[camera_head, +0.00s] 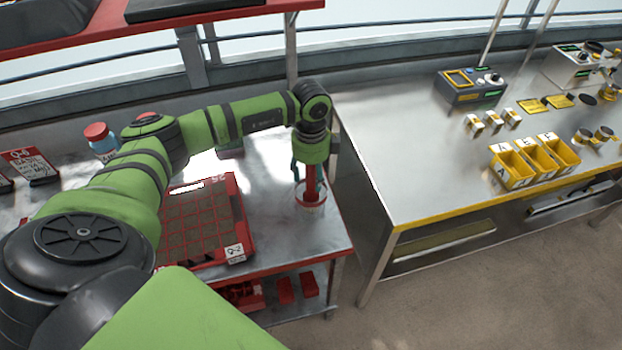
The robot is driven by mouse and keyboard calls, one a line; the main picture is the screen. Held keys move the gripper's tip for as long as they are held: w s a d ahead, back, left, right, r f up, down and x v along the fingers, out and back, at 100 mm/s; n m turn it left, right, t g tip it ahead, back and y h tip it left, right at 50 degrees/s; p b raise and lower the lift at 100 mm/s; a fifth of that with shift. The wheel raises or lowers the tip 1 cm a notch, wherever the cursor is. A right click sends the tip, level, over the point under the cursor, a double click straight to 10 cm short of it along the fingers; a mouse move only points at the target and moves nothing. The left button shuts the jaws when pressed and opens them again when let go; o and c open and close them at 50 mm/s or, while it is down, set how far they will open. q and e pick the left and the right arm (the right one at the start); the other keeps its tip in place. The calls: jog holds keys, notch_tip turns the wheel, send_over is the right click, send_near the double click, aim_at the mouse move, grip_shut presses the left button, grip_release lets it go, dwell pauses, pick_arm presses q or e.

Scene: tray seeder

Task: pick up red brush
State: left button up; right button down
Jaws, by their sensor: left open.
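The red brush (311,182) appears as an upright red handle at the right end of the near metal table, standing in a round white cup with a red band (312,206). Its lower end is hidden in the cup. My left gripper (308,171) points down directly over the cup, with the handle at its fingers. A dark finger shows on the left side of the handle; the other finger is hard to make out. The gripper is open, around or beside the handle; I cannot tell whether it touches. My right gripper is out of view.
A red seed tray (240,222) lies left of the cup, partly behind my left arm. A blue jar with a red lid (98,138) stands farther left. A second metal table (430,165) with yellow bins (512,178) stands to the right, across a gap.

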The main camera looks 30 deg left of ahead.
pick_arm(q)
grip_shut()
